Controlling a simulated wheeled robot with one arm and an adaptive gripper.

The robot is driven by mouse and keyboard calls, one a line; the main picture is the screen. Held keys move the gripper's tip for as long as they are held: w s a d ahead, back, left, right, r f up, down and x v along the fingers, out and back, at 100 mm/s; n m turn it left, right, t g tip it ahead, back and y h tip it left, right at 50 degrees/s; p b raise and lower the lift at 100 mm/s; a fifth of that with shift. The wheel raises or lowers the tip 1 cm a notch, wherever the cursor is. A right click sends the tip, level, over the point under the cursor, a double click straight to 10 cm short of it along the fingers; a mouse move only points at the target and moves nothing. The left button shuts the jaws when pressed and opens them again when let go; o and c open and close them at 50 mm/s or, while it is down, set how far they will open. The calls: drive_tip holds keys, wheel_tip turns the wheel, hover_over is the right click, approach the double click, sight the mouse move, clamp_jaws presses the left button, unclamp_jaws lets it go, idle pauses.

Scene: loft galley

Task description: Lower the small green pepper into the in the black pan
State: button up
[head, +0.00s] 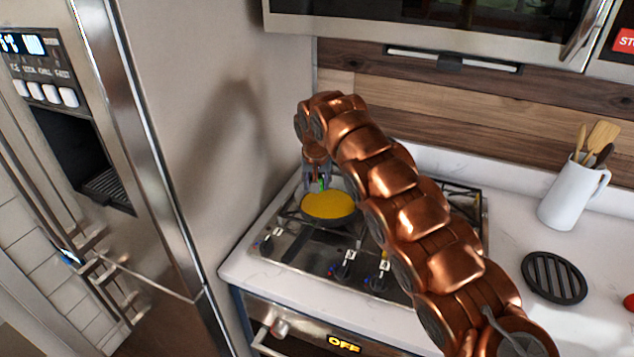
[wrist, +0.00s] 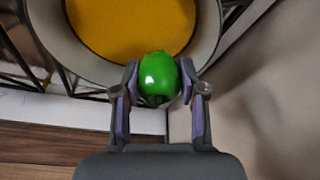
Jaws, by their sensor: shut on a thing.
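The small green pepper (wrist: 159,76) is between the fingertips of my gripper (wrist: 160,85) in the wrist view, and the gripper is shut on it. In the head view my gripper (head: 318,182) hangs over the back edge of the black pan, with a bit of green at its tips. The pan (head: 330,222) sits on the stovetop and has a yellow filling (head: 328,205). In the wrist view the pepper overlaps the near edge of the yellow filling (wrist: 120,30) and the pan's rim (wrist: 205,40). The gap between pepper and pan cannot be told.
The stovetop (head: 300,245) has black grates and front knobs. A fridge (head: 170,150) and wall stand to the left. A white utensil jug (head: 570,203) and a round black trivet (head: 553,278) are on the counter at right. A microwave (head: 430,35) hangs above.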

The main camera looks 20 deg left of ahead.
sight(316, 204)
drive_tip(key=shift+f+b, duration=1.45)
drive_tip(key=shift+f, duration=1.05)
idle(1.9)
drive_tip(key=o, duration=1.1)
drive_tip(key=shift+r, duration=0.15)
